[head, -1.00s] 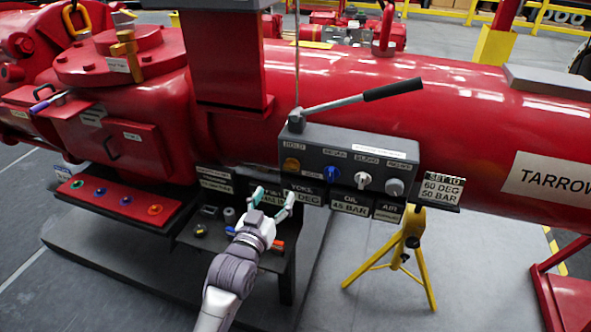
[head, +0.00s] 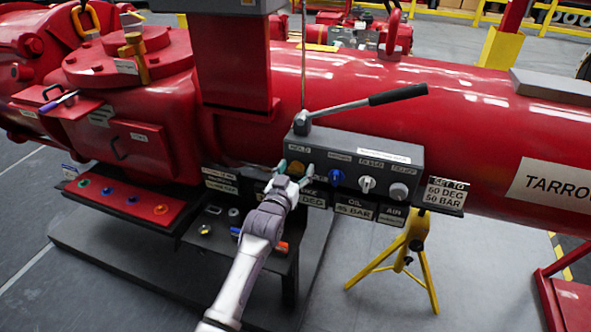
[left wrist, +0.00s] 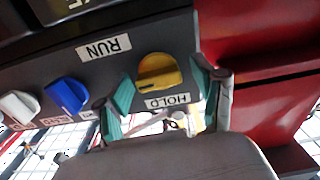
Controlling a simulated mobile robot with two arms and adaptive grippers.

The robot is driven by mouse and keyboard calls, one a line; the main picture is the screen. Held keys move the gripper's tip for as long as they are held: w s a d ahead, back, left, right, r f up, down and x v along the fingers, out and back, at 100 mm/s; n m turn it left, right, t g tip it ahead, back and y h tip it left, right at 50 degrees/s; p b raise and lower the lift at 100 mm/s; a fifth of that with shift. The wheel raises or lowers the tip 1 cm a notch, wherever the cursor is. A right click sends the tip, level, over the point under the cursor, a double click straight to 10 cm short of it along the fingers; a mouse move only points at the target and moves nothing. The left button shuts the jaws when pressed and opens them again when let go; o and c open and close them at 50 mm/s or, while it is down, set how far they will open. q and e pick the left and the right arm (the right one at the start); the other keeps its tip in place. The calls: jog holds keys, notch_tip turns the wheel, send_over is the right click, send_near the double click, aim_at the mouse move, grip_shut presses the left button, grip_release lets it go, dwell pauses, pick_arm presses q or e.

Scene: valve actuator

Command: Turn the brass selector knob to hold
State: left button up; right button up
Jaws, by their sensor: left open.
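The brass selector knob (head: 296,168) is the leftmost knob on the front of the grey control box (head: 335,150). The wrist view is turned upside down. My left gripper (head: 294,172) is open, its teal fingertips on either side of the knob. In the left wrist view the left gripper (left wrist: 165,90) has a gap around the knob; whether a finger touches it I cannot tell.
A blue knob (head: 336,177), a white knob (head: 367,184) and a grey knob (head: 398,191) sit to the right on the same box. A lever with a black grip (head: 398,94) rises above it. A tray with small parts (head: 215,232) is below left, and a yellow stand (head: 411,243) below right.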

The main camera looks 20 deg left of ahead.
pick_arm(q)
jog(key=c, duration=1.2)
jog(key=shift+o, duration=0.2)
jog(key=shift+n, duration=0.4)
jog(key=n+p, duration=0.1)
jog(key=n, duration=0.1)
jog(key=shift+n, duration=0.4)
jog(key=n+p, duration=0.1)
jog(key=n, duration=0.3)
jog(key=shift+a+n, duration=0.1)
jog(key=shift+n, duration=0.2)
jog(key=n, duration=0.4)
jog(key=shift+f, duration=0.15)
jog(key=n, duration=0.4)
jog(key=shift+a+f, duration=0.1)
jog(key=shift+n, duration=0.4)
